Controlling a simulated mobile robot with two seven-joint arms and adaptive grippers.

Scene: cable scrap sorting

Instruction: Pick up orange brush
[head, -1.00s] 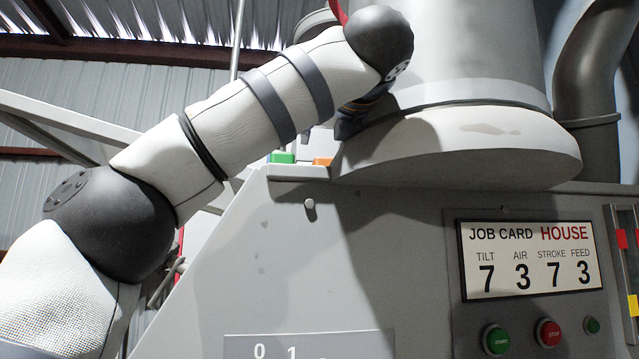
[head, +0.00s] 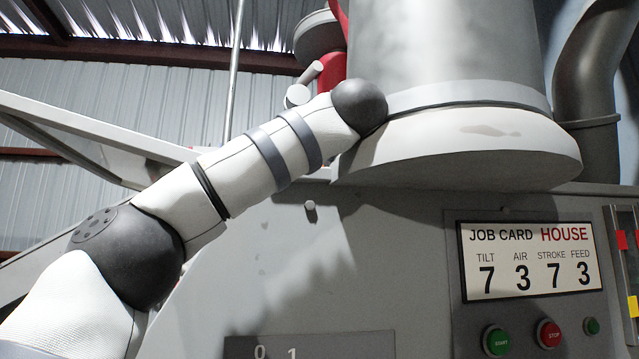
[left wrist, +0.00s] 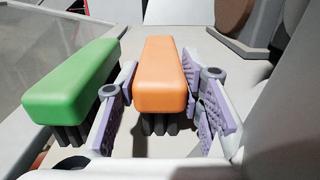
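The orange brush (left wrist: 160,75) has an orange block handle and dark bristles below, and it stands on a pale surface in the left wrist view. My left gripper (left wrist: 161,98) is open, with one purple-padded finger on each side of the orange brush. A gap shows between the brush and each finger pad. A green brush (left wrist: 72,82) stands just left, close to the left finger. In the head view my left arm hides both brushes and the gripper. My right gripper is in neither view.
A grey machine (head: 420,215) with a job card panel (head: 530,260) fills the right of the head view. A wide pale cylinder base (head: 460,150) rises beside my left arm. Start (head: 496,340) and stop (head: 549,333) buttons sit below the panel.

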